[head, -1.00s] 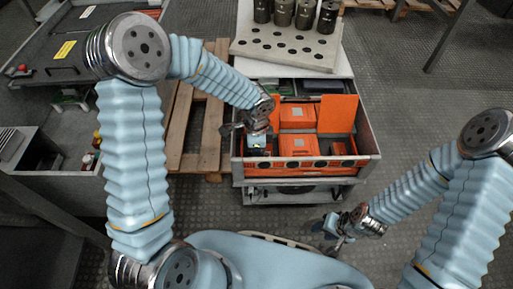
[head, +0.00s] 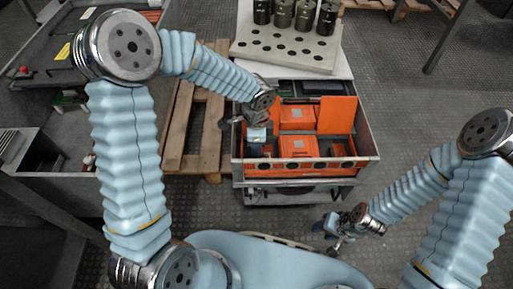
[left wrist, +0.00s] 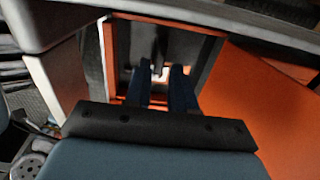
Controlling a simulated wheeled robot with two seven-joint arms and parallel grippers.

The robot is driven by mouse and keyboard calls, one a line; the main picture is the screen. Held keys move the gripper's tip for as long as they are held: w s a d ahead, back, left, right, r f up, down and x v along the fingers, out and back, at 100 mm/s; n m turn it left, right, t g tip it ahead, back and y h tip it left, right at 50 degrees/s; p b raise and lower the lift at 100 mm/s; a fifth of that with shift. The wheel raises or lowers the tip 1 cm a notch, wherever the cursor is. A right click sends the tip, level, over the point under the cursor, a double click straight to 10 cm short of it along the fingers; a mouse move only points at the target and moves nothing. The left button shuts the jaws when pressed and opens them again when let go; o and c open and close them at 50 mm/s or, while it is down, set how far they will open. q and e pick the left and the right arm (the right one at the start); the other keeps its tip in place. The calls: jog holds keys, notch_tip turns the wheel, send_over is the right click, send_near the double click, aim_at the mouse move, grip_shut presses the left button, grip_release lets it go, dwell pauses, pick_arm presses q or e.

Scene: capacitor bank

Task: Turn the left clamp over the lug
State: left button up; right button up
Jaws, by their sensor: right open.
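An open orange-lined box (head: 367,158) stands ahead of me, with dark compartments and orange blocks (head: 298,147). My left gripper (head: 257,142) points down into its left compartment. In the left wrist view, the two dark blue fingers (left wrist: 161,82) stand apart over a dark, orange-edged recess. A small pale metal piece (left wrist: 158,71) shows beyond and between the fingertips. I cannot tell whether it is the clamp or the lug, or whether a finger touches it. The left clamp is not clear in the head view. My right gripper (head: 338,237) is open and empty, low in front of the box.
A pale holed plate (head: 285,55) with several dark cylinders (head: 283,14) lies behind the box. An upright orange panel (head: 338,113) stands at the box's back right. A wooden pallet (head: 191,130) lies to the left. The floor right of the box is clear.

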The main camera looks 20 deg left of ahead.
pick_arm(q)
notch_tip(320, 180, up, 11)
jog(key=p, duration=0.1)
jog(key=shift+f+p, duration=0.2)
jog(key=shift+p, duration=0.2)
pick_arm(e)
jog(key=shift+v, duration=1.05)
jog(key=shift+a, duration=0.2)
